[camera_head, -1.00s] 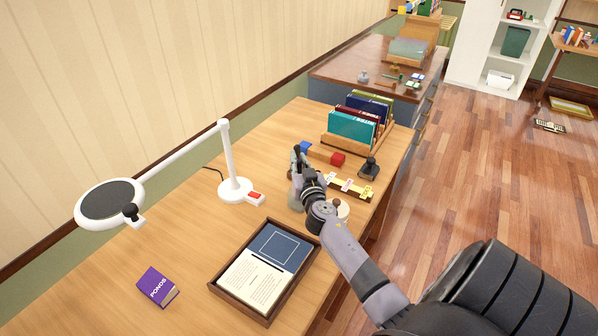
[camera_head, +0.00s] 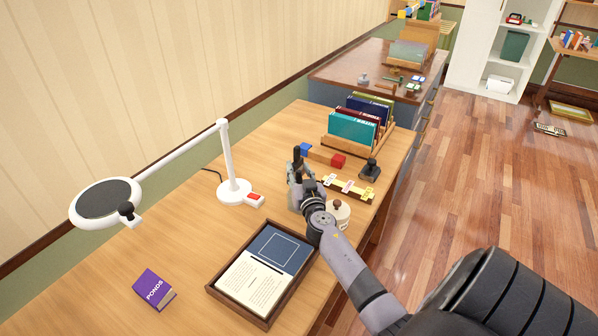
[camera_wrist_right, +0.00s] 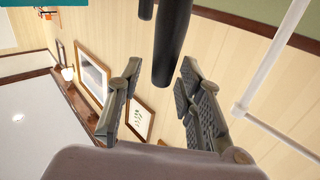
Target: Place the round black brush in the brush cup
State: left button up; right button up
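The round black brush (camera_head: 297,160) shows as a dark upright shape at the far end of my right gripper in the head view. In the right wrist view its black handle (camera_wrist_right: 172,40) runs down from the top edge between the fingers. My right gripper (camera_wrist_right: 160,65) has its fingers apart, with a gap visible between the left finger and the handle. A grey-green cup (camera_head: 293,197), apparently the brush cup, stands on the desk beneath and behind the gripper, partly hidden. I cannot see the brush's lower end. My left gripper is out of view.
A small jar with a brown lid (camera_head: 340,213) stands close beside my right wrist. A book tray (camera_head: 266,272), a purple book (camera_head: 154,289), a white lamp (camera_head: 236,190), a black stamp (camera_head: 370,169) and a book rack (camera_head: 345,146) are on the desk (camera_head: 200,235).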

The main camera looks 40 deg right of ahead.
jog(key=shift+r, duration=0.2)
jog(key=b+v, duration=0.1)
jog(key=v, duration=1.1)
